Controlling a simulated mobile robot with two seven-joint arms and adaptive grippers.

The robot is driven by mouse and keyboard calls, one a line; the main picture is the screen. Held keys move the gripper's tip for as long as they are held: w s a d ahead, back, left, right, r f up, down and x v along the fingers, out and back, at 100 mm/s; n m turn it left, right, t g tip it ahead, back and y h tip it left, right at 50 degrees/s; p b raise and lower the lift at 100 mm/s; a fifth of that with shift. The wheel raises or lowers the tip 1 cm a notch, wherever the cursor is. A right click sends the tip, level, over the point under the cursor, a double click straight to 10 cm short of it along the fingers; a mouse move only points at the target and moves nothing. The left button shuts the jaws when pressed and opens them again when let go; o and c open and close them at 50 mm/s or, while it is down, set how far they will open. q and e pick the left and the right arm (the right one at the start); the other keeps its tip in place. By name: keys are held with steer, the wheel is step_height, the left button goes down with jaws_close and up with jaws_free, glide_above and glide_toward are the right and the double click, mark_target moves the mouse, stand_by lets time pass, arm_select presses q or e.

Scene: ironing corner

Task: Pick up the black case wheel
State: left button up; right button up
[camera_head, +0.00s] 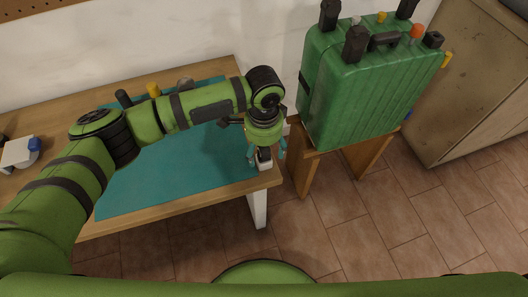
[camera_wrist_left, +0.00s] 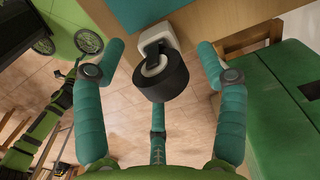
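The black wheel (camera_wrist_left: 162,80) with a pale bracket is at the edge of the wooden table in the left wrist view. In the head view the wheel (camera_head: 264,154) shows small at the table's front right corner, partly hidden by my gripper. My left gripper (camera_head: 266,156) is over that corner, pointing down, with its teal fingers spread on either side of the wheel. In the left wrist view the gripper (camera_wrist_left: 160,62) is open, with a clear gap between the wheel and the side fingers. My right gripper is not in view.
A green case (camera_head: 365,95) with black wheels on top stands on a wooden stool (camera_head: 305,165), close right of my gripper. A teal mat (camera_head: 150,185) covers much of the table. A white item (camera_head: 18,153) lies at far left. Tiled floor (camera_head: 400,225) is open in front.

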arm_select(q)
steer(key=c, duration=1.3)
steer(key=shift+r, duration=0.1)
